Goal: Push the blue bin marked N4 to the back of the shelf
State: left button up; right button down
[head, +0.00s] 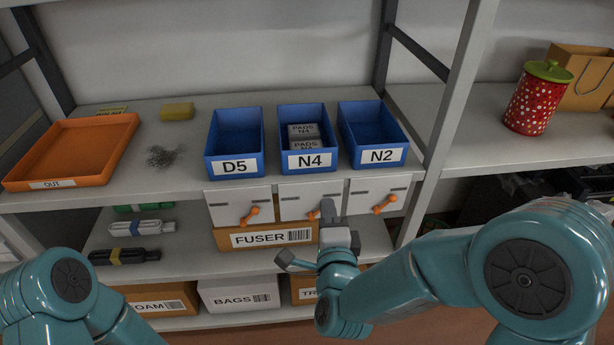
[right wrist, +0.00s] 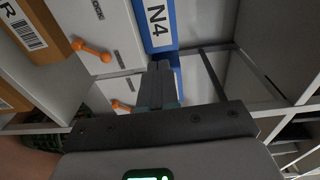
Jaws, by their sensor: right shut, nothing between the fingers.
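The blue bin marked N4 (head: 307,180) stands on the upper shelf between two other blue bins, its label facing me. Grey boxes marked PADS N4 (head: 304,134) lie inside it. The three bin fronts are roughly in line near the shelf's front edge. My right gripper (head: 327,205) is shut and empty, just below the N4 front and before the white drawer under it. In the right wrist view, its closed fingers (right wrist: 158,68) point toward the blue N4 front (right wrist: 153,12). I cannot tell whether they touch it. My left gripper is out of view; only my left arm shows.
Blue bins D5 (head: 235,168) and N2 (head: 382,157) flank N4 closely. Bare shelf (head: 290,97) lies behind the bins. White drawers with orange handles (head: 250,215) hang below. An orange tray (head: 72,150) sits left; a shelf post (head: 457,90) stands right.

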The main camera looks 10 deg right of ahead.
jog(key=a+r, duration=0.1)
jog(key=a, duration=0.1)
jog(key=y+p, duration=0.1)
jog(key=p, duration=0.2)
send_near(306, 157)
jog(key=shift+n, duration=0.3)
jog(key=w, duration=0.6)
jog(key=shift+w, duration=0.4)
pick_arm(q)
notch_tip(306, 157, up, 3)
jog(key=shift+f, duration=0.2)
pick_arm(e)
jog(key=shift+f, duration=0.1)
